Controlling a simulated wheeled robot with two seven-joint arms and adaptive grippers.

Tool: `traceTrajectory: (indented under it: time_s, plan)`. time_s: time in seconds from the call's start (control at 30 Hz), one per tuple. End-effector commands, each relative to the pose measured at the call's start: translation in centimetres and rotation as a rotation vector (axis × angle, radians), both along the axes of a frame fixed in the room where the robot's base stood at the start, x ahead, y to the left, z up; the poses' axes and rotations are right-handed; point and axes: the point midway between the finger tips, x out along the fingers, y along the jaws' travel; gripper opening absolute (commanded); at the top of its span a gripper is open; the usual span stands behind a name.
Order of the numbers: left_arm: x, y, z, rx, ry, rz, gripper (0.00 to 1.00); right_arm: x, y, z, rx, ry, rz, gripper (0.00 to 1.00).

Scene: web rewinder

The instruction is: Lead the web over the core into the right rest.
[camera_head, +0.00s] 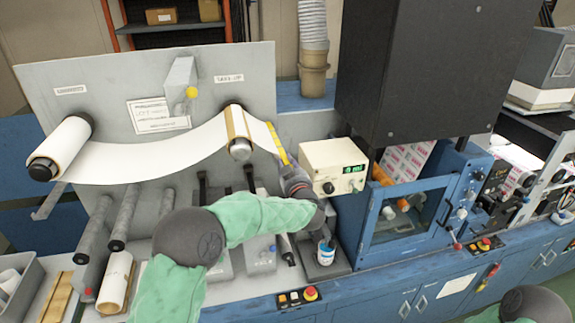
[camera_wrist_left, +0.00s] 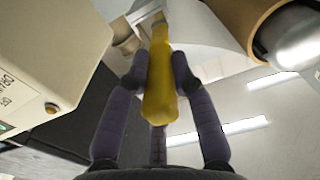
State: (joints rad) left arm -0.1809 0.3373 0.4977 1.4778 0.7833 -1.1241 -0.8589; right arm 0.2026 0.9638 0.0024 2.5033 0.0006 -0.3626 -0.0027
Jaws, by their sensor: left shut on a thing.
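The white web (camera_head: 150,160) runs from the unwind roll (camera_head: 62,147) on the left, sags, and passes over the core (camera_head: 238,130) on the take-up shaft. Its free end extends a little right of the core, where a yellow bar (camera_head: 277,143) lies along its edge. My left gripper (camera_head: 287,170) is just right of and below the core, shut on this bar. In the left wrist view its fingers are on both sides of the yellow bar (camera_wrist_left: 160,85); the brown core (camera_wrist_left: 240,25) is close by at upper right. I cannot make out the right rest. My right gripper is out of view.
A cream control box (camera_head: 334,167) stands close to the right of my left gripper. Below are a small cup (camera_head: 326,252) and dark rollers (camera_head: 125,218). A blue cabinet with a window (camera_head: 410,215) stands further right. A red button (camera_head: 310,293) is at the front edge.

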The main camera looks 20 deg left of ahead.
Motion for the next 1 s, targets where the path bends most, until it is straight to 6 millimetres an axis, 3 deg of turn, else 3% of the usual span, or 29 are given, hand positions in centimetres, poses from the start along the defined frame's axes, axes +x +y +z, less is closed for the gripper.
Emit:
traceTrajectory:
  time_s: [0.8, 0.83, 0.9, 1.0]
  plan:
    - [0.0, 0.0, -1.6, 0.000, -0.001, 0.001, 0.00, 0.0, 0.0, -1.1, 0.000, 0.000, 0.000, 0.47]
    - [0.0, 0.0, -1.6, 0.000, -0.001, 0.001, 0.31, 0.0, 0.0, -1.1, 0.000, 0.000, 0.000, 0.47]
    - [0.0, 0.0, -1.6, 0.000, -0.001, 0.001, 0.50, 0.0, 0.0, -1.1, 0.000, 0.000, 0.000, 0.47]
    - [0.0, 0.0, -1.6, 0.000, -0.001, 0.000, 0.53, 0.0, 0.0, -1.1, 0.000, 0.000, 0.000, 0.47]
